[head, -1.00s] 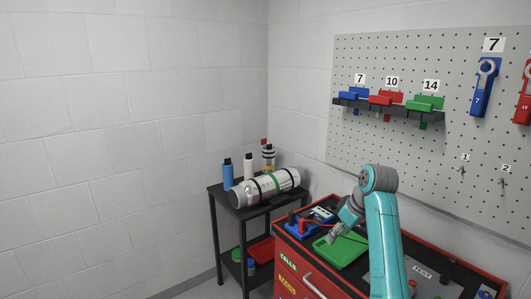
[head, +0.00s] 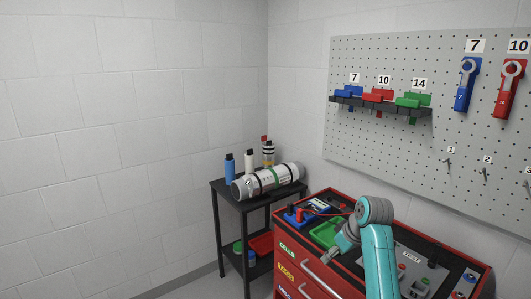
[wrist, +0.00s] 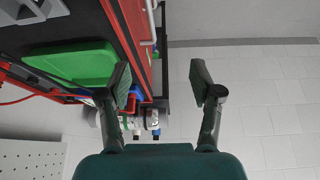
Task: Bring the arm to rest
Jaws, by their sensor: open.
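My teal arm reaches up over the red workbench in the head view, bent at a grey joint. My gripper (wrist: 162,82) shows in the wrist view with its two dark fingers spread apart and nothing between them.
The red workbench (head: 312,270) carries a blue device (head: 297,214) and a test panel (head: 405,262). A black side table (head: 216,192) holds a silver cylinder (head: 283,179) and several bottles. A pegboard (head: 400,150) with tools hangs behind. Floor at left is clear.

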